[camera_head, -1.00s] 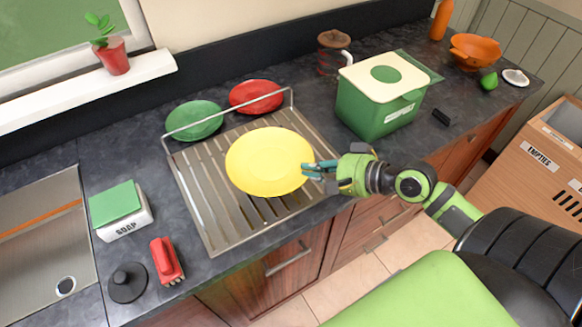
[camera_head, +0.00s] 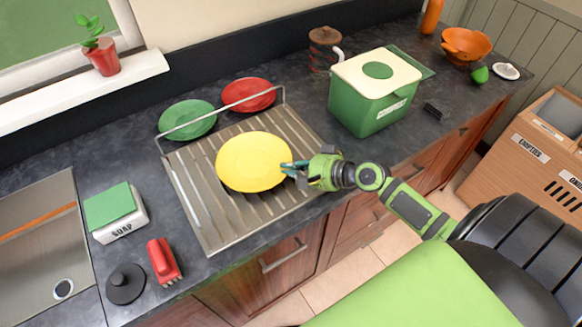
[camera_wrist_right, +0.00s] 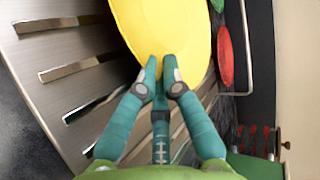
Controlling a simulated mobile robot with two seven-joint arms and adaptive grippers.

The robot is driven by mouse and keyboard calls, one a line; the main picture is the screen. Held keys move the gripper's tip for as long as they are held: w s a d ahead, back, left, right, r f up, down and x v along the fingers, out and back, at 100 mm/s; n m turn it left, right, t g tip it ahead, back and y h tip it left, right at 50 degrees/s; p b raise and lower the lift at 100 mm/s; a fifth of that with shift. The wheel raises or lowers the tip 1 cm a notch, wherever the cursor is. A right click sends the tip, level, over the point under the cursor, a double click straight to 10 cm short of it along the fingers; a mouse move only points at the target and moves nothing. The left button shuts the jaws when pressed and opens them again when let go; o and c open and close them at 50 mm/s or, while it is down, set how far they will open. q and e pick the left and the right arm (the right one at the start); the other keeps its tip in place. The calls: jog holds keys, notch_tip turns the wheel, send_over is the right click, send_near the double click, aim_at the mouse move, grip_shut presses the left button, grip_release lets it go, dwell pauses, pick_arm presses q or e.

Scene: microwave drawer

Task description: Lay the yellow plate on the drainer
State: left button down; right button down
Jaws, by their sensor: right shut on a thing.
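The yellow plate (camera_head: 254,161) is over the middle of the metal drainer (camera_head: 203,218), its face turned up. My right gripper (camera_head: 290,168) comes in from the right and is shut on the plate's right rim. In the right wrist view the fingertips (camera_wrist_right: 163,80) pinch the edge of the yellow plate (camera_wrist_right: 170,28), with drainer slats (camera_wrist_right: 68,70) below it. I cannot tell whether the plate's underside touches the slats. My left gripper does not show.
A green plate (camera_head: 187,119) and a red plate (camera_head: 248,95) are at the drainer's back rail. A green box with a cream lid (camera_head: 372,100) stands to the right. A soap box (camera_head: 119,214), a red brush (camera_head: 164,261) and a black plug (camera_head: 126,284) are to the left.

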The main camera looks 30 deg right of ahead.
jog(key=shift+f, duration=0.1)
jog(key=shift+f, duration=0.15)
jog(key=c, duration=1.4)
grip_release()
jog(key=shift+r, duration=0.2)
jog(key=shift+s+r, duration=0.1)
jog(key=b+v, duration=0.2)
jog(key=v, duration=0.8)
jog(key=shift+s+d+b, duration=0.2)
jog(key=shift+s+b, duration=0.1)
jog(key=shift+b, duration=0.05)
jog(key=shift+s+d+r, duration=0.25)
jog(key=shift+s+r, duration=0.15)
